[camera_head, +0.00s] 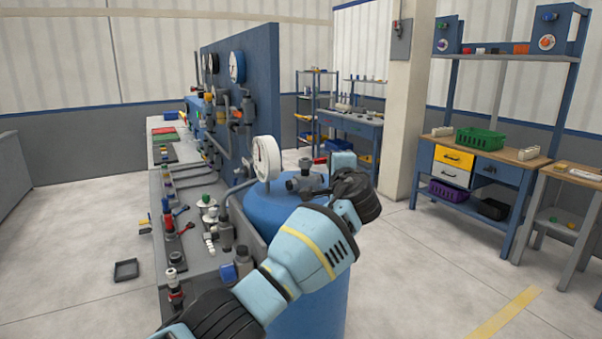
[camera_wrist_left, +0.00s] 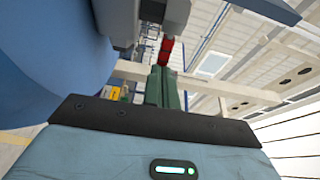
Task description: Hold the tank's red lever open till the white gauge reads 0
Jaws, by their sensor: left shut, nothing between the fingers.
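The blue tank (camera_head: 275,208) stands at the end of the bench, with the white gauge (camera_head: 266,158) above it. The gauge is seen at a slant and its reading is too small to tell. The red lever (camera_head: 320,161) shows on the grey valve on top of the tank. My left arm reaches across the tank, and my left gripper (camera_head: 330,162) is beside the lever. In the left wrist view the green fingers (camera_wrist_left: 164,86) are shut, with the red lever (camera_wrist_left: 166,50) just past their tips. I cannot tell whether they touch. My right gripper is out of view.
A bench (camera_head: 182,235) with pipes, valves and fittings lies left of the tank, with a blue panel (camera_head: 255,90) behind it. A workbench with a green basket (camera_head: 480,141) stands at the right. The floor between is clear. A small dark tray (camera_head: 126,270) lies on the floor at left.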

